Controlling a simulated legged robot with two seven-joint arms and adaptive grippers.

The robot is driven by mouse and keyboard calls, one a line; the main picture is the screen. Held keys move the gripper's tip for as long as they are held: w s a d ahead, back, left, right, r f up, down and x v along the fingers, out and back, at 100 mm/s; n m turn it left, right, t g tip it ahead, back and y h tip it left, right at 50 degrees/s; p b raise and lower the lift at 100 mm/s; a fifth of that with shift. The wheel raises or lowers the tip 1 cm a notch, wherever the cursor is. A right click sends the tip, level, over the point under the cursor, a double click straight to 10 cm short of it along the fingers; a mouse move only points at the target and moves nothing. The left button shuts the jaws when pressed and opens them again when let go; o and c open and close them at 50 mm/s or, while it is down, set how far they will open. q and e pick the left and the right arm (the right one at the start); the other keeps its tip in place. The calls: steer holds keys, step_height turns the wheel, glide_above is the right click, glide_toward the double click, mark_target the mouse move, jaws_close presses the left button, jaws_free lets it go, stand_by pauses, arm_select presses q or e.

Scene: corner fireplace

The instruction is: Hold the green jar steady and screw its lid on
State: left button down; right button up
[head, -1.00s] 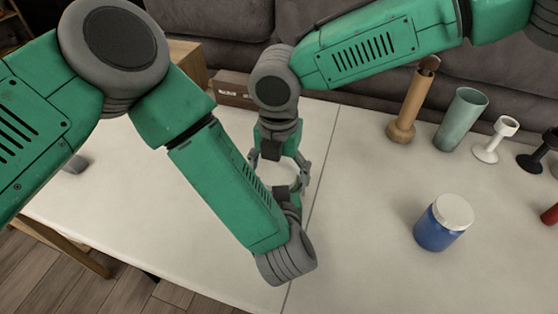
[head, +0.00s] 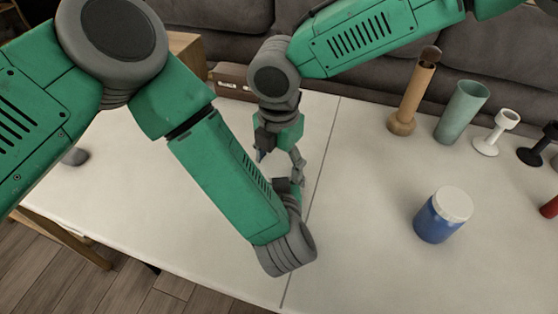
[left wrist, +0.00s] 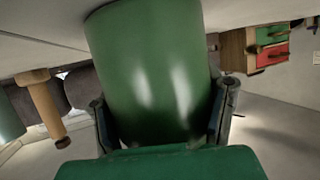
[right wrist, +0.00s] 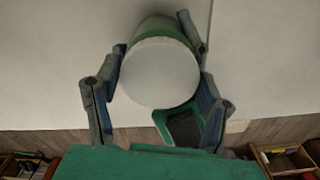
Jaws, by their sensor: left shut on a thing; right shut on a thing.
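The green jar (left wrist: 150,60) fills the middle of the left wrist view, between the fingers of my left gripper (left wrist: 163,100), which is shut on its body. In the right wrist view the white lid (right wrist: 160,75) covers the jar's top, with the green body (right wrist: 158,30) showing behind it. My right gripper (right wrist: 154,50) is shut on the lid, one finger at each side. How tightly lid and jar meet cannot be told. In the head view my right gripper (head: 280,158) points down, and my left forearm and the grippers hide the jar.
A blue jar with a white lid (head: 443,216) stands on the white table (head: 360,260) at the right. Behind it are a wooden holder (head: 412,100), a pale green cup (head: 462,112), a white stand (head: 497,133) and a black one (head: 538,148). The table's front middle is clear.

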steer(key=o, duration=1.3)
steer(key=shift+r, duration=2.25)
steer(key=shift+c, duration=0.4)
step_height(320, 180, up, 4)
steer(key=n, duration=0.3)
steer(key=shift+f, duration=0.25)
